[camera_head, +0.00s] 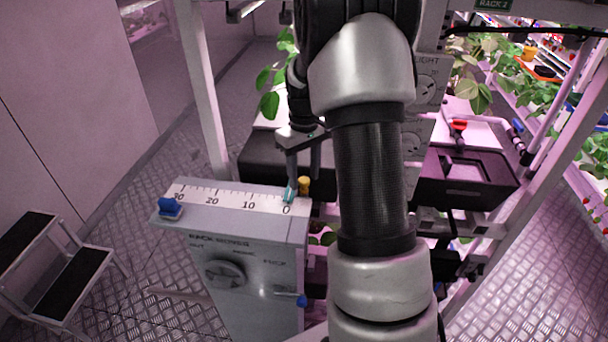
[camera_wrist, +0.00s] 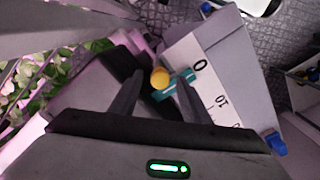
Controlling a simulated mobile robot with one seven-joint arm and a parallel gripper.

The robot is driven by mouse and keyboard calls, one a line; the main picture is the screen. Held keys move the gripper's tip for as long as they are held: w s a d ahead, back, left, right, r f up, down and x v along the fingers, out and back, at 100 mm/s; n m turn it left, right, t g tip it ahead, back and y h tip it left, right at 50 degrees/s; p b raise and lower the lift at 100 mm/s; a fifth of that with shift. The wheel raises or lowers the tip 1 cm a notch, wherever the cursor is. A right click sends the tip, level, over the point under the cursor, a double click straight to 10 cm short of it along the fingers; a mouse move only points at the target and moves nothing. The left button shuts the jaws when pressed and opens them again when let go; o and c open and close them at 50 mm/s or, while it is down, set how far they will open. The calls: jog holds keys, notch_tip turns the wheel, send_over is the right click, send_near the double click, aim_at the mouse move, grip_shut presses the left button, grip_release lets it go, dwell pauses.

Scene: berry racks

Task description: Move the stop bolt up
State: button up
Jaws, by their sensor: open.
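A grey box (camera_head: 258,272) has a ruled scale (camera_head: 230,201) along its top, with 0 at the right end. A teal piece (camera_head: 289,192) sits at the 0 mark, with a yellow round-topped piece (camera_head: 304,186) just behind it. I cannot tell for sure which of these is the stop bolt. My gripper (camera_head: 301,174) points down at this end of the box. In the wrist view my gripper (camera_wrist: 162,82) is open, with the yellow piece (camera_wrist: 160,77) and the teal piece (camera_wrist: 172,86) showing between its fingers. Contact cannot be told.
A blue knob (camera_head: 169,208) stands at the 30 end of the scale. A dial (camera_head: 225,273) and a blue-tipped lever (camera_head: 301,300) are on the box's front. A step stool (camera_head: 62,268) is at the left on open floor.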

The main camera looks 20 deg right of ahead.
jog(key=shift+f, duration=0.15)
jog(key=shift+c, duration=0.4)
grip_shut()
jog(key=shift+r+p, duration=1.35)
jog(key=shift+r, duration=1)
jog(key=shift+w+f, duration=0.1)
jog(key=shift+w, duration=0.05)
jog(key=shift+c, duration=0.2)
grip_release()
jog(key=shift+o, duration=0.6)
notch_tip(320, 180, up, 8)
jog(key=shift+f, duration=0.2)
